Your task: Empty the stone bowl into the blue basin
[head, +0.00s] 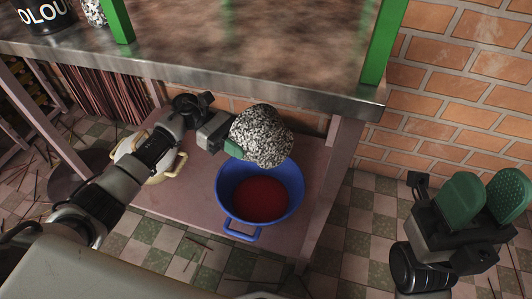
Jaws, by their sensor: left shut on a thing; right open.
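The stone bowl (262,135) is speckled black and white. It is tilted over, with its rounded outside towards me, above the far side of the blue basin (225,184). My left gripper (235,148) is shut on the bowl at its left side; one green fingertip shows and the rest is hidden. The blue basin stands on the low shelf and holds a dark red layer (262,199). The inside of the bowl is hidden from view. My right gripper (484,200) is open and empty at the far right, well away from the basin.
A metal-edged counter (250,50) with green posts (382,40) runs above and behind the low pink shelf (180,207). A cream pot with handles (150,165) stands left of the basin, partly behind my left arm. A brick wall (450,90) is at right. Sticks litter the checkered floor.

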